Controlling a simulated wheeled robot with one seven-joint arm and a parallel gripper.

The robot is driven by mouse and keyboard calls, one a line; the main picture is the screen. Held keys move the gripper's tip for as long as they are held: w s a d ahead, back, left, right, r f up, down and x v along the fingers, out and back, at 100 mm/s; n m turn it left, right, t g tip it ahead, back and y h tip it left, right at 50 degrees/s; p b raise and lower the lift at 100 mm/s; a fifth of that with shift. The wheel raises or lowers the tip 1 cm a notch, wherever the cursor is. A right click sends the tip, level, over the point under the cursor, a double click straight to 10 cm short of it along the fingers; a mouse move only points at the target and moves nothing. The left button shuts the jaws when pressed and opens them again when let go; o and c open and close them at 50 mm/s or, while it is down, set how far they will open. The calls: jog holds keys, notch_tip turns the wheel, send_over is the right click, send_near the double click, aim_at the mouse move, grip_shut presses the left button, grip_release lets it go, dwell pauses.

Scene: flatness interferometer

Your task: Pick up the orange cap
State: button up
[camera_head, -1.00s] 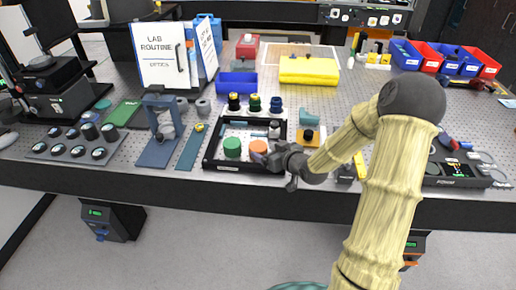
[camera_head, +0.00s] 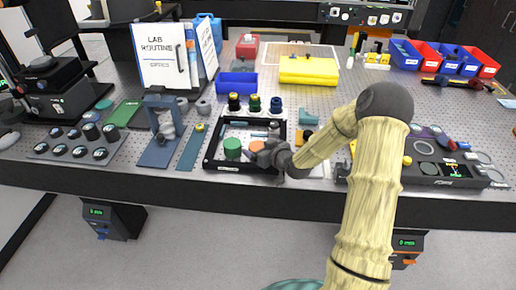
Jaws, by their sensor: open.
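The orange cap (camera_head: 257,145) lies in the black-rimmed tray (camera_head: 208,150) near the table's front edge. Only part of it shows, because my gripper (camera_head: 255,158) is just in front of it and partly covers it. A green cap (camera_head: 232,147) sits in the same tray, to the left of the orange one. My gripper is open and low over the tray's front right part, close to the orange cap. I cannot tell whether the fingers touch it.
Several dark knobbed pieces (camera_head: 254,103) stand behind the tray. A blue stand (camera_head: 158,152) is at the left, and a black panel (camera_head: 440,176) is at the right.

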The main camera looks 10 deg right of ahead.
dwell(0.4)
jog(key=c, duration=1)
notch_tip(320, 180, up, 10)
dwell(0.5)
